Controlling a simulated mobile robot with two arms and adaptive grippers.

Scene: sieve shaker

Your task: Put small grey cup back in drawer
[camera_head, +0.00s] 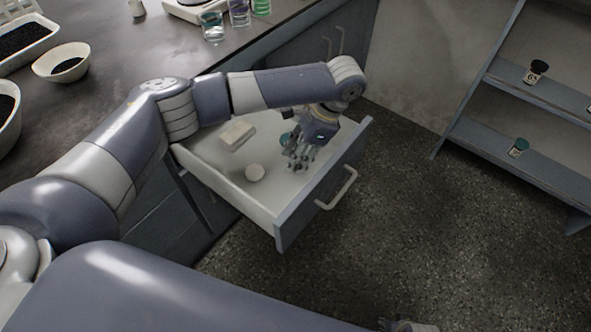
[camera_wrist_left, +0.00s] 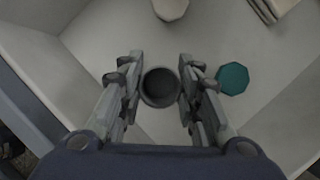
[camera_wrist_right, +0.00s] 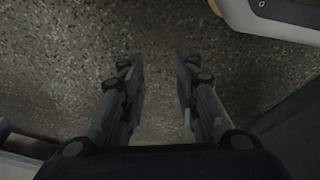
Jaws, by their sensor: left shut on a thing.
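The small grey cup (camera_wrist_left: 160,88) shows in the left wrist view between the fingers of my left gripper (camera_wrist_left: 160,90), its round opening facing the camera. My left gripper is shut on it. In the head view my left gripper (camera_head: 298,155) reaches down inside the open drawer (camera_head: 285,212); the cup is hard to make out there. Whether the cup touches the drawer floor I cannot tell. My right gripper (camera_wrist_right: 160,85) is open and empty above the speckled floor, and only a bit of it shows at the bottom of the head view.
Inside the drawer are a pale round item (camera_head: 254,173), a pale block (camera_head: 237,136) and a teal round item (camera_wrist_left: 232,78) close to the left gripper. The drawer front with its handle (camera_head: 337,188) stands out over the floor. A shelf (camera_head: 540,90) stands at right.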

